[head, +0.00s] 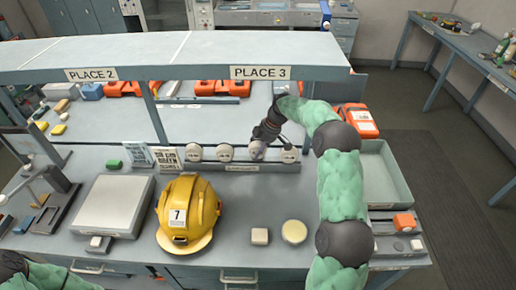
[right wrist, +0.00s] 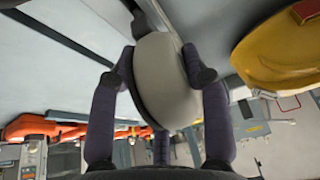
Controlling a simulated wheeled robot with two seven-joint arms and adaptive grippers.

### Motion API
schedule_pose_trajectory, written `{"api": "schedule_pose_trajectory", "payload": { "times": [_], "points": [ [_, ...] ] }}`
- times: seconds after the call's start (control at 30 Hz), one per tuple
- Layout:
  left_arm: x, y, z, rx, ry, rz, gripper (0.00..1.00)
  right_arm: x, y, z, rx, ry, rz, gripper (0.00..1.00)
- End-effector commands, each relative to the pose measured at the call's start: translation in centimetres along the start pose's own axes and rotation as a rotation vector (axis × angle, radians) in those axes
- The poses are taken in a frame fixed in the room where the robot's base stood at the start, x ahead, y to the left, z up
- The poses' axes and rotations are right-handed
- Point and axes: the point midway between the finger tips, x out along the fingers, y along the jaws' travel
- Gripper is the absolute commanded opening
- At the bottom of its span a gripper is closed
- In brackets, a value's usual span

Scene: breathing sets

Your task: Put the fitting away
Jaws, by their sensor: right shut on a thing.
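My right gripper (head: 264,138) reaches over the back of the bench and is shut on a pale round fitting (head: 257,150), at the third position of a low grey rack (head: 232,168). In the right wrist view the fitting (right wrist: 165,80) is a grey-white rounded body with a dark rim, between the fingers. Other round pale fittings face out along the rack, two to its left (head: 193,152) and one to its right (head: 289,155). I cannot tell whether the held fitting is seated in the rack. Only part of my left arm shows; its gripper is out of view.
A yellow helmet (head: 187,212) marked 7 stands on the bench, left of a small cream block (head: 260,236) and a pale round disc (head: 294,232). An overhead shelf (head: 180,55) labelled PLACE 2 and PLACE 3 spans the back. A grey open tray (head: 383,175) lies right.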

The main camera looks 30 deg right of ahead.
Motion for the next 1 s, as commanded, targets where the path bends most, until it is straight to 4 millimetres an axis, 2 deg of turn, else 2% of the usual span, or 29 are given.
{"api": "schedule_pose_trajectory", "payload": {
  "times": [0.97,1.0],
  "points": [
    [1.3,-0.5,-0.1,0.000,0.000,0.000,0.40,1.9,0.0,0.8,0.000,0.000,0.000,0.06],
    [1.2,-0.4,-0.1,0.000,0.000,0.000,0.40,1.9,0.0,0.8,0.000,0.000,0.000,0.58]
  ]
}}
